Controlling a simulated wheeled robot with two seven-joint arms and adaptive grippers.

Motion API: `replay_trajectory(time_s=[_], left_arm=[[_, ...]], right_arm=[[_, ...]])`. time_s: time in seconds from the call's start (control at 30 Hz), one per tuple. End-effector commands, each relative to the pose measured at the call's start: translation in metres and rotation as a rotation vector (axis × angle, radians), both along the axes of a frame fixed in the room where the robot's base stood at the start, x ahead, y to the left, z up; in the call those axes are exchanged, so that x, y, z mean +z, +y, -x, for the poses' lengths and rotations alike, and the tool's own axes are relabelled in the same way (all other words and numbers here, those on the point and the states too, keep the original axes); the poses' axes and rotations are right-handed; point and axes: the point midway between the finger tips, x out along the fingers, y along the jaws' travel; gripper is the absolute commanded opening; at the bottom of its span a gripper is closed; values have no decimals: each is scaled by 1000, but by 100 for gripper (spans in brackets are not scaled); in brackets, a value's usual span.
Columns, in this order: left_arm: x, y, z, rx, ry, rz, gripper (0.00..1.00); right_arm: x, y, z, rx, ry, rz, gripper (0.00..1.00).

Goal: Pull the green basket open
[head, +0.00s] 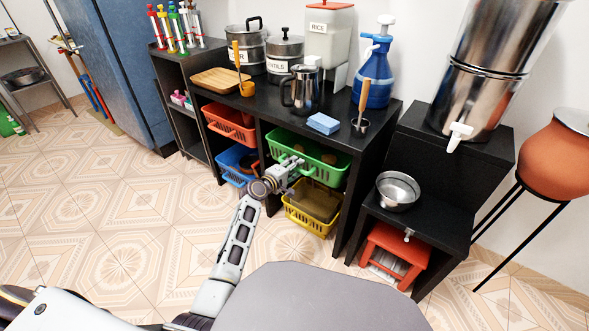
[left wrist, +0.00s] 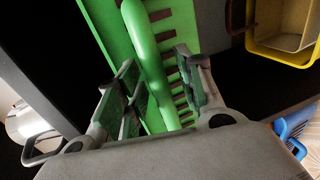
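The green basket (head: 325,158) sits in the upper right compartment of the black shelf unit, above the yellow basket. My left gripper (head: 291,164) is at the front of the green basket. In the left wrist view, the green basket's rounded front bar (left wrist: 150,62) runs between the two fingers of my left gripper (left wrist: 157,82). The fingers stand apart on either side of the bar, with a visible gap at least on the left. Its slotted front wall shows behind the right finger. My right gripper is not in view.
The yellow basket (head: 312,208) is just below, also seen in the left wrist view (left wrist: 285,48). Orange (head: 230,125) and blue (head: 233,163) baskets fill the left compartments. Pots and jars stand on the black top (head: 285,108). The tiled floor (head: 130,235) in front is clear.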

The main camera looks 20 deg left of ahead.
Motion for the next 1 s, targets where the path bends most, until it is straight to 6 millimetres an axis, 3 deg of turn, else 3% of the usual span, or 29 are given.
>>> replay_trajectory(time_s=[0.17,0.47,1.0], left_arm=[[0,0,0,0,0,0,37],[0,0,0,0,0,0,0],[-1,2,6,0,2,-1,0]], right_arm=[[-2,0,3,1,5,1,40],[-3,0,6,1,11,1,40],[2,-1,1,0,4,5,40]])
